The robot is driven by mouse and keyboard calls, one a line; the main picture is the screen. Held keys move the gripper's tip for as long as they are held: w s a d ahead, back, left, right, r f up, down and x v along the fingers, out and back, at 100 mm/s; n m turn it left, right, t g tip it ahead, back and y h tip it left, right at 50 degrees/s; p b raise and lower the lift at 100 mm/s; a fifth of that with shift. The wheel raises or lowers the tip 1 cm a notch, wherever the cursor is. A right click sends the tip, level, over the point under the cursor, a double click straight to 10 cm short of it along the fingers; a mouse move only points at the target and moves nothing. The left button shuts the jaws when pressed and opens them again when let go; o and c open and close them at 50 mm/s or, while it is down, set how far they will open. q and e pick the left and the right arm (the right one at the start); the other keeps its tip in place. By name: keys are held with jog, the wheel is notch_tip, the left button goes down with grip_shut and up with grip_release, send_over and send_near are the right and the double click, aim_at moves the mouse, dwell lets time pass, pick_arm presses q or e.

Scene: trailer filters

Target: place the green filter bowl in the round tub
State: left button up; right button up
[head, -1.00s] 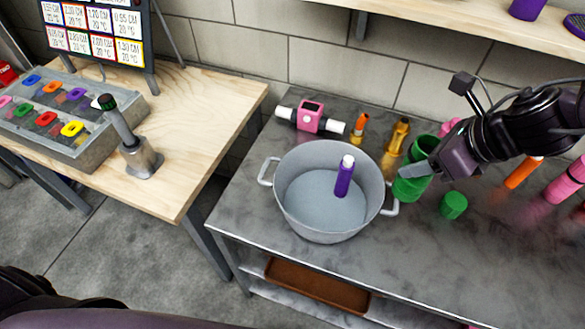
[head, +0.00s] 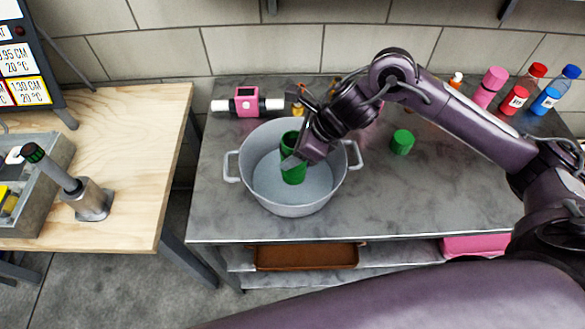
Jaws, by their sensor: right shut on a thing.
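The green filter bowl (head: 293,171) is an open-topped green cup. My right gripper (head: 291,159) is shut on its side and holds it roughly upright. It shows within the rim of the round grey tub (head: 326,188), a two-handled metal pot on the metal table. I cannot tell whether the bowl's base touches the tub's floor. The purple bottle seen earlier in the tub does not show now; the bowl or gripper may hide it. My left gripper is not in view.
A smaller green cylinder (head: 402,141) stands right of the tub. A pink device with white ends (head: 247,102) lies behind it. Red (head: 517,94), blue (head: 553,92) and pink bottles (head: 489,87) stand at the back right. The wooden table (head: 120,170) is at left.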

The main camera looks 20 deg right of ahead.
aim_at(293, 173)
notch_tip(293, 173, down, 4)
jog(key=shift+f, duration=0.1)
notch_tip(293, 173, down, 4)
jog(key=shift+f+p, duration=0.25)
jog(key=shift+p, duration=0.25)
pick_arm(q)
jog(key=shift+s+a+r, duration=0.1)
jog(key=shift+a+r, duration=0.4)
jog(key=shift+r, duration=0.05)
pick_arm(e)
jog(key=shift+f, duration=0.15)
jog(key=o, duration=1)
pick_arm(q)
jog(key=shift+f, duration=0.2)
